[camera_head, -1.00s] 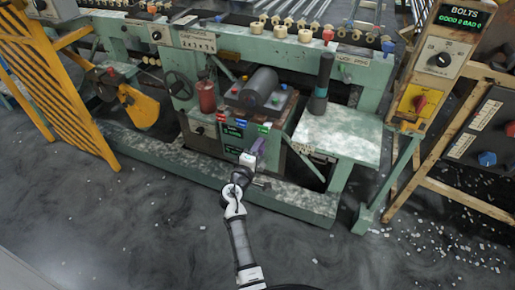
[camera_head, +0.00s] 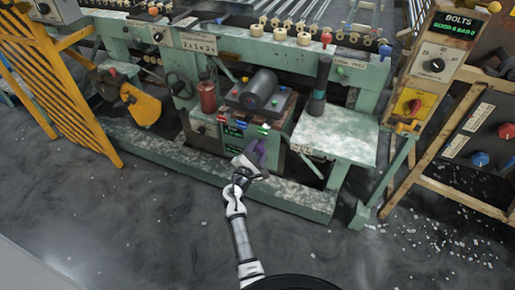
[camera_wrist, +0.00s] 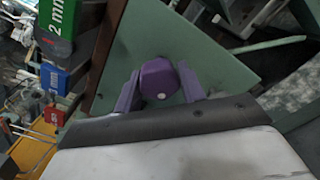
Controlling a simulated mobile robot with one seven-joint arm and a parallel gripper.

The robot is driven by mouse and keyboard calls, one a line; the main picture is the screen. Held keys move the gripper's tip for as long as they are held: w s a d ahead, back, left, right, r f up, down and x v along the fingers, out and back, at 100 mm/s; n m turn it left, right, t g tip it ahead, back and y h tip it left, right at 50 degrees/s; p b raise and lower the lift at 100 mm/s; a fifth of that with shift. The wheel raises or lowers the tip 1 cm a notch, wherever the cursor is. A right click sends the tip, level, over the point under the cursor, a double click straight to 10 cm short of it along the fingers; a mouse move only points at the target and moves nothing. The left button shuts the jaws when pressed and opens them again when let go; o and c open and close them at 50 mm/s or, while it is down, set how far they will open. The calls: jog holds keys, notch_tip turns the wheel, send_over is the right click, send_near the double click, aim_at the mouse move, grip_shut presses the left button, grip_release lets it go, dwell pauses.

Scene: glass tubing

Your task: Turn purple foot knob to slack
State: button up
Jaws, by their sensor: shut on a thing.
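The purple foot knob (camera_wrist: 159,79) shows in the wrist view as a rounded knob with a small white dot near its lower edge. It stands in front of a green panel (camera_wrist: 225,72). The two purple-grey fingers of my gripper (camera_wrist: 160,88) lie on either side of it, shut on it. In the head view my gripper (camera_head: 258,155) is at the lower front of the green machine (camera_head: 200,165). The knob itself cannot be told apart from the fingers there.
Blue, green and red label blocks (camera_head: 243,124) sit just above my gripper. The machine's green base beam (camera_head: 300,200) runs along the floor. The floor in front is open, with white scraps at right.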

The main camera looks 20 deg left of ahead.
jog(key=shift+f+n, duration=0.1)
jog(key=shift+n, duration=0.5)
jog(key=o, duration=0.9)
jog(key=shift+o, duration=0.2)
jog(key=shift+s, duration=0.1)
jog(key=s+b, duration=0.1)
jog(key=s, duration=1.2)
jog(key=shift+s+a, duration=0.25)
jog(key=shift+s, duration=0.1)
